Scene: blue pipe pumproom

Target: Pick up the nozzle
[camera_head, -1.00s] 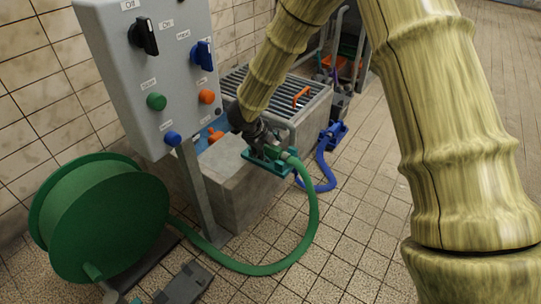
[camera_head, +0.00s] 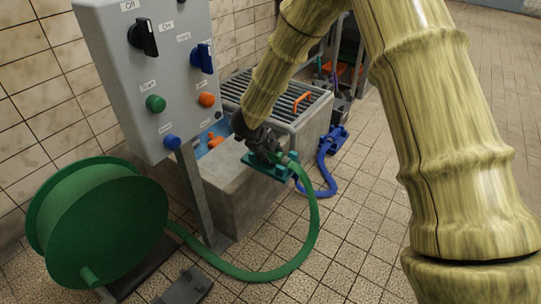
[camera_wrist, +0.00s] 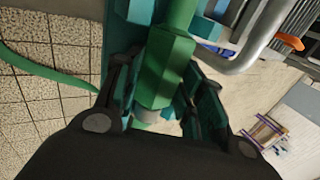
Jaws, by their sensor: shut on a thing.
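The nozzle (camera_wrist: 163,72) is the green fitting at the end of the green hose (camera_head: 313,222). In the wrist view it lies between the two fingers of my gripper (camera_wrist: 165,105), which is shut on it. In the head view my gripper (camera_head: 268,147) is at the teal holder (camera_head: 268,167) on the edge of the concrete block, and hides much of the nozzle. The hose runs down from there in a loop over the floor to the green reel (camera_head: 95,225). I cannot tell whether the nozzle still touches the holder.
A grey control panel (camera_head: 150,75) with knobs and buttons stands on a post at the left. A metal grate (camera_head: 285,92) with an orange handle lies behind my gripper. A blue hose (camera_head: 323,172) lies right of the block. The tiled floor at the front right is clear.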

